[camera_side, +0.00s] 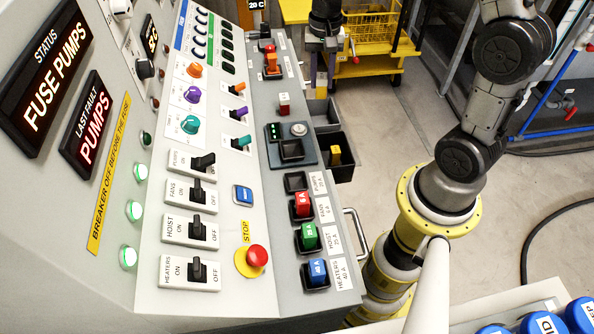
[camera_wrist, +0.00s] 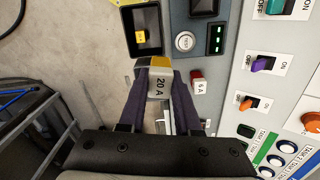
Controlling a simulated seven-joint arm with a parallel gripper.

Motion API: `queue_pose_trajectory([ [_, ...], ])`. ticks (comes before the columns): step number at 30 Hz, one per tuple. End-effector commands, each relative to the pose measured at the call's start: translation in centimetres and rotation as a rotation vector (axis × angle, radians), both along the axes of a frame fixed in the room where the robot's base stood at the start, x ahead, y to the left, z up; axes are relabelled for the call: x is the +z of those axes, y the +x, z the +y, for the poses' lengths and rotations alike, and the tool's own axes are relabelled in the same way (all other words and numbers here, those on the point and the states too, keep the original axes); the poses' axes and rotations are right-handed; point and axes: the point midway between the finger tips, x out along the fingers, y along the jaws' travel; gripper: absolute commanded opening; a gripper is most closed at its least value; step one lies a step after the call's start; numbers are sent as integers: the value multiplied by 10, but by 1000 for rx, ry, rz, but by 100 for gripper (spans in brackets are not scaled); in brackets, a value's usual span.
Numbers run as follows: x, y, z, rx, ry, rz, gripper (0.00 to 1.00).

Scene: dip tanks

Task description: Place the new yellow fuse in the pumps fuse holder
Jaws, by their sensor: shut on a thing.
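My gripper (camera_wrist: 158,72) is shut on a fuse (camera_wrist: 160,88) with a pale body marked 20 A and a yellow part at its far end. The pumps fuse holder (camera_side: 296,182) is the empty black socket at the head of the fuse row, far from my gripper. Another yellow fuse (camera_side: 335,154) lies in a black bin (camera_side: 344,176); it also shows in the wrist view (camera_wrist: 141,36).
Red (camera_side: 302,204), green (camera_side: 308,236) and blue (camera_side: 317,271) fuses fill the other holders. The pumps breaker lever (camera_side: 204,161) leans toward OFF. A tester (camera_side: 290,146) with lit green lights has an empty slot. A metal handle (camera_side: 356,230) sticks out beside the row.

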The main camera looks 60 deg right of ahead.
Motion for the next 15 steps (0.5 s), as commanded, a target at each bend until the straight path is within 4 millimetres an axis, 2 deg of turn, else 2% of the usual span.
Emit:
queue_pose_trajectory([
  [3,6,-39,38,-43,-1,-6,0],
  [6,10,-71,66,-54,-1,-6,0],
  [12,14,-138,110,-12,-1,-8,0],
  [15,15,-167,124,40,0,-9,0],
])
